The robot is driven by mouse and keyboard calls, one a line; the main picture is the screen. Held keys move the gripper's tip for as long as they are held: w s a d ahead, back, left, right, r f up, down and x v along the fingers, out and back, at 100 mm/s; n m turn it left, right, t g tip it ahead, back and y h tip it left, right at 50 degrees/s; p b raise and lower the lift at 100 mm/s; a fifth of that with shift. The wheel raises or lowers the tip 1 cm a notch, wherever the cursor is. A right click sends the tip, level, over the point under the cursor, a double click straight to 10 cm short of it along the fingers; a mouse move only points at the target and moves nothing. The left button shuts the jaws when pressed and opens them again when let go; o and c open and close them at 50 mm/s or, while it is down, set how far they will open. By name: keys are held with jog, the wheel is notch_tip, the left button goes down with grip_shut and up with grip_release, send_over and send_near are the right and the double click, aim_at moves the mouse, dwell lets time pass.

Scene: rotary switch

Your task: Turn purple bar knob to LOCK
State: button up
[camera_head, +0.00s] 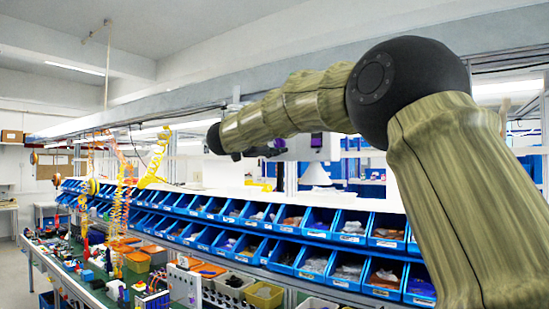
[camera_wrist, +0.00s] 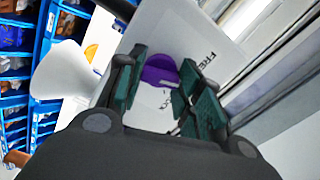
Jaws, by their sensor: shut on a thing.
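The purple bar knob (camera_wrist: 157,70) sits on a white panel (camera_wrist: 205,30) in the wrist view and carries a short white mark near its lower right edge. My gripper (camera_wrist: 162,76) has its two teal fingers on either side of the knob, shut on it. The word FREE is printed on the panel to the upper right of the knob. Another label below the knob is partly hidden, with only its last letters showing. In the head view my gripper (camera_head: 262,151) reaches the panel, and a purple part (camera_head: 279,142) shows at its tip.
Rows of blue bins (camera_head: 290,217) stand below my arm in the head view, and a cluttered green bench (camera_head: 90,270) lies at the lower left. A second purple spot (camera_head: 316,139) shows on the panel. A white rounded shape (camera_wrist: 65,75) is left of the gripper in the wrist view.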

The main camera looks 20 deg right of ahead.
jog(key=m+b, duration=0.7)
jog(key=b, duration=0.1)
jog(key=shift+f, duration=0.4)
jog(key=m+b, duration=0.4)
jog(key=shift+r, duration=0.15)
jog(key=shift+r+m+b, duration=0.15)
jog(key=shift+m+b, duration=0.35)
jog(key=shift+m, duration=0.4)
jog(key=o, duration=1)
jog(key=shift+r, duration=0.1)
jog(key=v, duration=1.2)
